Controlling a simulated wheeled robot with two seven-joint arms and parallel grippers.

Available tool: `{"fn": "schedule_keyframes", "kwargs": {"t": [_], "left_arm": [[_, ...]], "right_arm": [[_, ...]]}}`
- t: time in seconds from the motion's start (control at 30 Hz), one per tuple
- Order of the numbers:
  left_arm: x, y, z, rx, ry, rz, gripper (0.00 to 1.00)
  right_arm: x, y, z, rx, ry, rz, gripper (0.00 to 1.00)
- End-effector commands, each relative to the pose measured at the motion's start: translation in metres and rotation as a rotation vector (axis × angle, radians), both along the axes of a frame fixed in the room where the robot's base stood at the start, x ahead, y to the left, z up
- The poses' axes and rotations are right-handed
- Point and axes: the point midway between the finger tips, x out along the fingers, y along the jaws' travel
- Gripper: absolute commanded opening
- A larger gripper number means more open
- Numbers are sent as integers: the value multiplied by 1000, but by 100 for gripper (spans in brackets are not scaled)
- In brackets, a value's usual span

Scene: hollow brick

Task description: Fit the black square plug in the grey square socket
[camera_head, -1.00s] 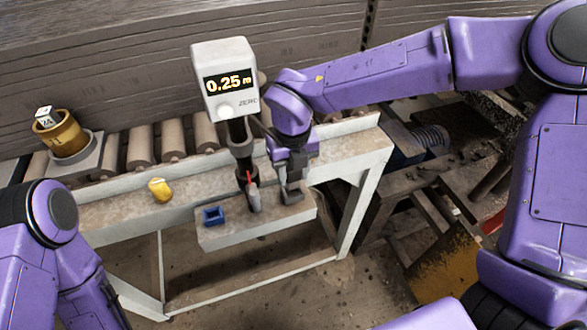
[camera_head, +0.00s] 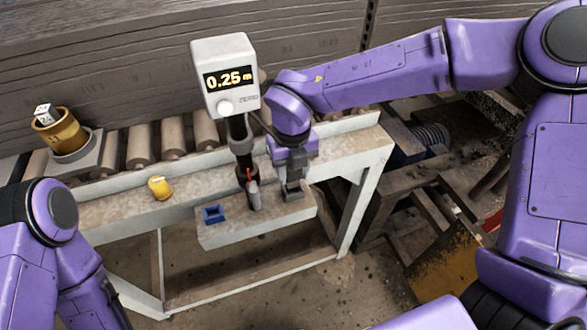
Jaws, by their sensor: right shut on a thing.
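My right gripper (camera_head: 293,193) is low over the right part of a pale grey block on the bench front, with its fingers pointing down. It is shut on a small dark thing, which I take to be the black square plug; the fingers and the steep view hide most of it. I cannot make out the grey square socket; the area under the fingertips is hidden. I cannot tell whether plug and socket touch. Of my left arm, only purple links show at the lower left; its gripper is out of view.
A blue square socket (camera_head: 213,214) sits on the grey block (camera_head: 230,236), left of a dark post carrying a gauge (camera_head: 225,76) reading 0.25 m, close beside my right gripper. A yellow piece (camera_head: 160,188) lies on the bench. A brass cup (camera_head: 60,134) holding a white cube stands behind, left.

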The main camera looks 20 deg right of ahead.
Motion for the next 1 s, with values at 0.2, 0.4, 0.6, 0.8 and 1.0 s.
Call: {"fn": "schedule_keyframes", "kwargs": {"t": [0.2, 0.4, 0.6, 0.8, 1.0], "left_arm": [[0, 0, -3, 0, 0, 0, 0], [0, 0, -5, 0, 0, 0, 0], [0, 0, -7, 0, 0, 0, 0], [0, 0, -9, 0, 0, 0, 0], [0, 0, -12, 0, 0, 0, 0]], "right_arm": [[0, 0, -4, 0, 1, 0, 12], [0, 0, -8, 1, 1, 0, 12], [0, 0, -12, 1, 1, 0, 12], [0, 0, -15, 0, 0, 0, 12], [0, 0, -19, 0, 0, 1, 12]]}}
